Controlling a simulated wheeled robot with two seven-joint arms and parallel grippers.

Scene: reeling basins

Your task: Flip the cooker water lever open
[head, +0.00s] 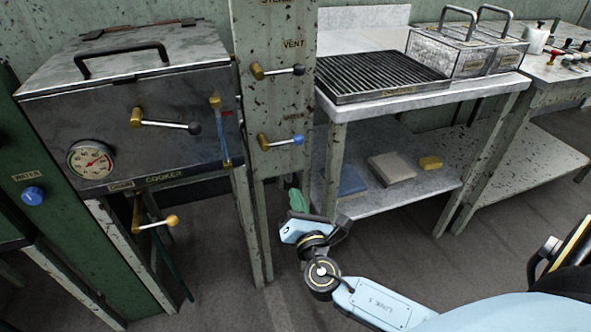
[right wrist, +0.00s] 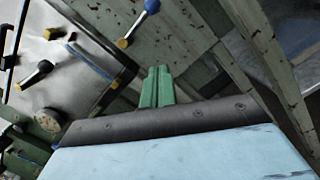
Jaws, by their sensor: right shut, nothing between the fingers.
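The steel cooker box (head: 95,120) is at the left of the head view. On the spotted post beside it, a lever (head: 280,141) with a brass hub and a blue ball end points right, about level. I take it for the water lever; its label is not readable. Its blue end also shows at the top of the right wrist view (right wrist: 152,6). My right gripper (head: 297,198) has green fingers, shut and empty, below and apart from the blue-ended lever. Its shut fingers also show in the right wrist view (right wrist: 157,80). My left gripper is not in view.
A black-ended lever (head: 278,71) under the VENT label is higher on the post. Another black-ended lever (head: 165,122) and a gauge (head: 91,159) are on the cooker front; a yellow-ended lever (head: 155,222) hangs below. A table (head: 425,92) stands right of the post.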

